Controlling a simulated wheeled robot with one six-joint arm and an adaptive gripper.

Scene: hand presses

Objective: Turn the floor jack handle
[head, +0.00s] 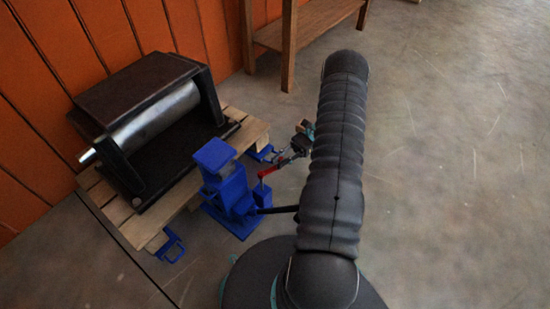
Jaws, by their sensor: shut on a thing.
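The blue floor jack (233,196) stands upright on the floor, left of my arm and beside the front of a wooden pallet. A thin red bar (270,171), which looks like the jack handle, runs from above the jack's small side cylinder up and right to my gripper. My gripper (288,160) is small in view, beside the dark arm, and is shut on the red bar. The exact finger contact is too small to see clearly. A black rod (277,210) sticks out low from the jack towards my arm, which hides its far end.
A heavy black press with a steel roller (160,122) rests on the wooden pallet (146,226). Blue brackets (172,246) show at the pallet's near end. A wooden bench (310,22) stands at the back by the orange wall (40,120). The floor to the right is clear.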

